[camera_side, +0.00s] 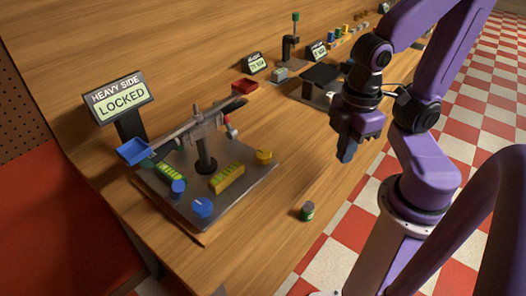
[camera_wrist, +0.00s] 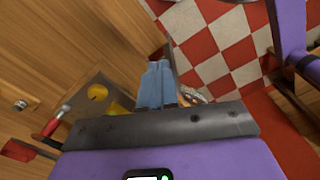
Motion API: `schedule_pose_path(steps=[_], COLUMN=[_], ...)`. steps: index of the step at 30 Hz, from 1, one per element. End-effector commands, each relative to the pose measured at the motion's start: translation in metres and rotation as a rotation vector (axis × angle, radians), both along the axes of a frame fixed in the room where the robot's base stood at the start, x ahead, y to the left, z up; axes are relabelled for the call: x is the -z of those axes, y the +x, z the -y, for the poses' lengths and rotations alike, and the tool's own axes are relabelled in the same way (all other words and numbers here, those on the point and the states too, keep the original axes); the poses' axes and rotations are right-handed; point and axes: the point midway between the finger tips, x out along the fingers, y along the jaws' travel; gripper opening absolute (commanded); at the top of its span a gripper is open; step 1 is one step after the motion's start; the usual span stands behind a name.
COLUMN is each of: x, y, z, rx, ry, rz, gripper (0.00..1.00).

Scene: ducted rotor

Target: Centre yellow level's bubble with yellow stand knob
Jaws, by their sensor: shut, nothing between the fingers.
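The yellow level (camera_side: 227,179) lies on the grey base plate (camera_side: 236,206) of a balance stand. Its bubble is too small to make out. The yellow knob (camera_side: 264,157) stands at the plate's right corner, just right of the level. The knob also shows in the wrist view (camera_wrist: 97,92), left of my fingers, with part of the yellow level (camera_wrist: 119,108) below it, mostly hidden by my gripper's bar. My gripper (camera_side: 345,156) is shut and empty. It hangs above the bench's right side, to the right of the knob and apart from it. Its closed fingers show in the wrist view (camera_wrist: 157,68).
The balance beam carries a blue pan (camera_side: 133,151) and a red pan (camera_side: 245,87). Two blue knobs (camera_side: 178,188) (camera_side: 202,208) and a green level (camera_side: 170,171) share the plate. A small green jar (camera_side: 307,211) stands near the bench edge.

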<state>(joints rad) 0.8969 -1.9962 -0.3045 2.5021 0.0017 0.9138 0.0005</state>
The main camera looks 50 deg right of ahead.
Motion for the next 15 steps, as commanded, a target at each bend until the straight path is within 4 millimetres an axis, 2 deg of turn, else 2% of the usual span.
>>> schedule_pose_path(steps=[10, 11, 15], x=[0.0, 0.0, -0.0021], y=[0.0, 0.0, 0.0051], z=[0.0, 0.0, -0.0023], rx=[0.0, 0.0, -0.008], ry=[0.0, 0.0, 0.0], rz=[0.0, 0.0, 0.0], gripper=[0.0, 0.03, 0.49])
